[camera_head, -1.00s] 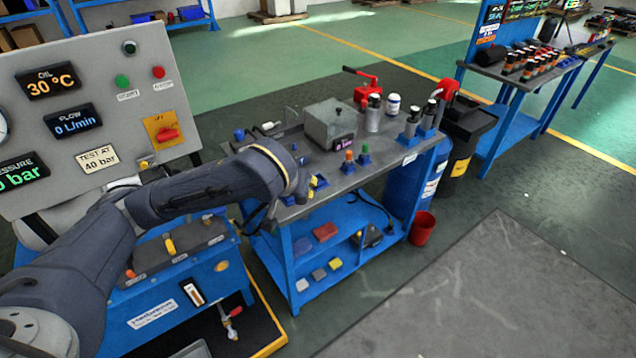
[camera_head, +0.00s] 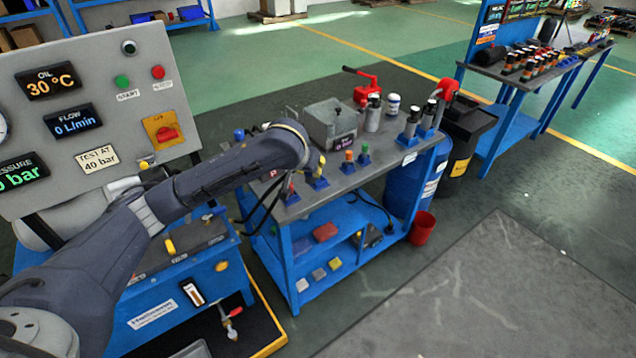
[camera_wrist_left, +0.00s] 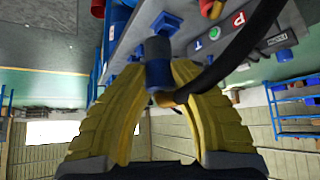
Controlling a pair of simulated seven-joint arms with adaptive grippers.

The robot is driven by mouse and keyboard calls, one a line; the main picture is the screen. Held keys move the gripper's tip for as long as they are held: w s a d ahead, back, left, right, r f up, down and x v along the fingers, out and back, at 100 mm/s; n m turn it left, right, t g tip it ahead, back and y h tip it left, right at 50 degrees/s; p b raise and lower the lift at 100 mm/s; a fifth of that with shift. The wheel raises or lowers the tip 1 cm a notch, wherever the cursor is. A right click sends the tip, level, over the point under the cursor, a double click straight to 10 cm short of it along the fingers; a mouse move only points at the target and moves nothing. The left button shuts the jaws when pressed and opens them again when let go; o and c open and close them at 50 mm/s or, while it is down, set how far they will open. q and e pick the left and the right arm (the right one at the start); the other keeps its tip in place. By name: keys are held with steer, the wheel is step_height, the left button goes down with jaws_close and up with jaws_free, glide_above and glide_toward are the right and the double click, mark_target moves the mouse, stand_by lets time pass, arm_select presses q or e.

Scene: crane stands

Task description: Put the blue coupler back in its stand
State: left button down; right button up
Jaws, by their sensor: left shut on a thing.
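My left gripper (camera_wrist_left: 158,85) has its yellow fingers shut on the blue coupler (camera_wrist_left: 157,62), a dark blue-grey cylinder with a blue collar. A black hose (camera_wrist_left: 235,60) bends away from its near end. A blue stand (camera_wrist_left: 166,21) is just beyond the coupler's far end in the left wrist view; I cannot tell whether they touch. In the head view the gripper (camera_head: 319,166) is at the bench's front left, with its fingers mostly hidden by my wrist. A blue stand (camera_head: 318,183) shows just below it. My right gripper is not in view.
Orange (camera_head: 348,157) and green (camera_head: 365,149) couplers stand in blue holders to the right. A red-topped fitting (camera_head: 290,187) is at the bench's left edge. A grey box (camera_head: 330,120) stands behind.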

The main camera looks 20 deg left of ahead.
arm_select(q)
steer(key=w+f, duration=0.2)
steer(key=w, duration=0.2)
steer(key=w+a+f, duration=0.1)
steer(key=w+f, duration=0.2)
steer(key=w, duration=0.1)
steer(key=w+f, duration=0.3)
steer(key=w, duration=0.2)
steer(key=shift+a+f, duration=0.15)
steer(key=shift+f, duration=0.75)
steer(key=shift+f, duration=0.25)
steer(key=shift+f, duration=1.2)
steer(key=c, duration=1.1)
jaws_free()
steer(key=shift+c, duration=0.2)
steer(key=shift+f, duration=0.1)
steer(key=shift+v, duration=2.55)
